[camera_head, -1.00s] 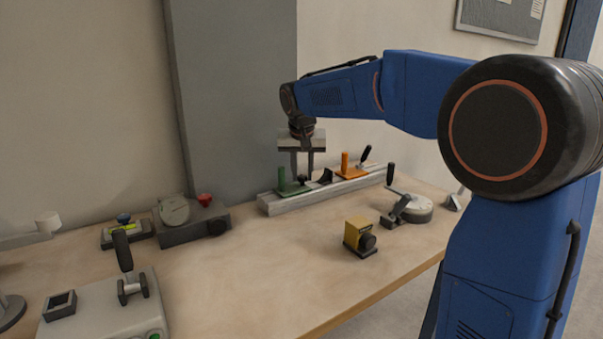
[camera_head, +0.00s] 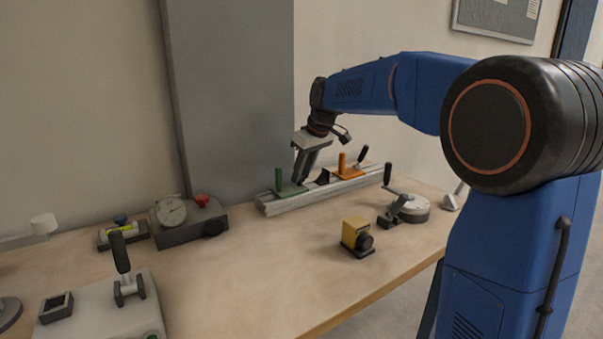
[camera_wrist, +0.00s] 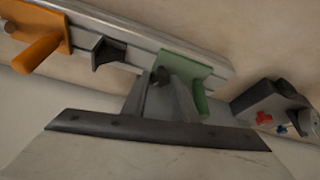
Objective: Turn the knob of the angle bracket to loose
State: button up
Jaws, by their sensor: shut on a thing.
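The green bracket (camera_head: 280,181), a plate with an upright post, sits at the left end of a pale rail (camera_head: 320,197). It also shows in the wrist view (camera_wrist: 187,66). Its small dark knob (camera_wrist: 160,75) is at my fingertips. My gripper (camera_head: 300,181) reaches down at a tilt, just right of the green post. In the wrist view my gripper (camera_wrist: 163,82) is shut on the knob, whose lower part the fingers hide. The knob's setting cannot be read.
A yellow block (camera_head: 355,233) stands in front. A grey box with a dial (camera_head: 190,222) is left.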

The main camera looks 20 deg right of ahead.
jog(key=shift+n, duration=0.5)
jog(key=o, duration=1.1)
jog(key=shift+c, duration=0.2)
jog(key=shift+d+r, duration=0.1)
jog(key=v, duration=1.7)
jog(key=shift+w+d, duration=0.15)
jog(key=shift+w, duration=0.05)
jog(key=shift+r, duration=0.1)
